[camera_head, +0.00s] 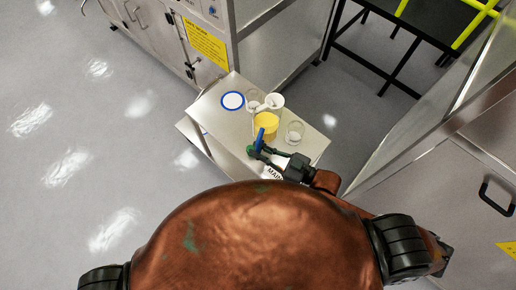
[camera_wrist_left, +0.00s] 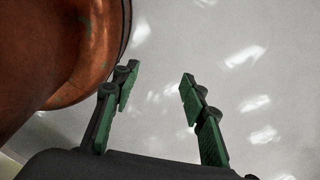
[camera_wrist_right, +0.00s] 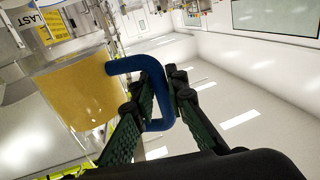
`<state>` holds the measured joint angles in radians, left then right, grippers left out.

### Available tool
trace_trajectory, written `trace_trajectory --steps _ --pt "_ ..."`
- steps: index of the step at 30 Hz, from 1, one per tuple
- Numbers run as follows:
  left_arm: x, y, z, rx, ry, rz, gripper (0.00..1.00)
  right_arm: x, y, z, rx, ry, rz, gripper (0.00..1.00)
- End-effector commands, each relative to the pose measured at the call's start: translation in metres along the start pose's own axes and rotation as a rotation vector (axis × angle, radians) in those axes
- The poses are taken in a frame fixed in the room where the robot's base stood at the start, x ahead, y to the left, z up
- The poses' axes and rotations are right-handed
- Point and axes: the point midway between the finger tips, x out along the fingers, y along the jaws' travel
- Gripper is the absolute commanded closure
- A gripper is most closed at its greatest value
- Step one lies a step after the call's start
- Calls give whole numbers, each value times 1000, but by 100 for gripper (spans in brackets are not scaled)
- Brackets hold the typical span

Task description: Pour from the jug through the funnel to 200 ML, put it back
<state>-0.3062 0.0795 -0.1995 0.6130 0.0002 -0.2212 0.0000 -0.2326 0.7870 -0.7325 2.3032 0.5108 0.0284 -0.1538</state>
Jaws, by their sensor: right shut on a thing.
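The jug (camera_head: 266,121) holds yellow liquid and has a blue handle (camera_head: 261,138). It is at the small steel cart in the head view; whether it touches the top is unclear. My right gripper (camera_head: 260,150) is shut on the handle; the right wrist view shows the jug (camera_wrist_right: 75,92) and the handle (camera_wrist_right: 157,112) between the green-padded fingers (camera_wrist_right: 163,100). Just behind the jug are a white funnel-like piece (camera_head: 273,101) and a clear glass vessel (camera_head: 253,97); their exact relation is too small to tell. My left gripper (camera_wrist_left: 158,80) is open and empty above the floor.
A blue-ringed white disc (camera_head: 232,101) marks the left of the steel cart top (camera_head: 213,112). A clear beaker (camera_head: 295,132) stands right of the jug. Steel cabinets (camera_head: 150,30) are behind, and a steel unit (camera_head: 480,150) is at right. The floor at left is clear.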

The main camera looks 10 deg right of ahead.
Motion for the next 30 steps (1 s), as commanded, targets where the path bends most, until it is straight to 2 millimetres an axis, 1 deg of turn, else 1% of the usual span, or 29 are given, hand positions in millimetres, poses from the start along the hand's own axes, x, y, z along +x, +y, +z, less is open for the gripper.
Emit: trace_trajectory --steps 3,6,8,21,30 --pt "-10 -2 -14 2 19 -1 60 0 1 -8 18 -2 -1 100" --pt "-19 -2 -23 3 31 -2 60 1 1 -13 47 -8 -2 100" --pt "-23 -3 -26 3 34 -2 60 1 2 -16 63 -11 -2 100" --pt "-56 -4 -21 2 26 -3 60 3 8 -34 197 -39 -4 100" --pt "-78 -4 -24 2 29 -3 60 4 15 -47 297 -61 -4 100"
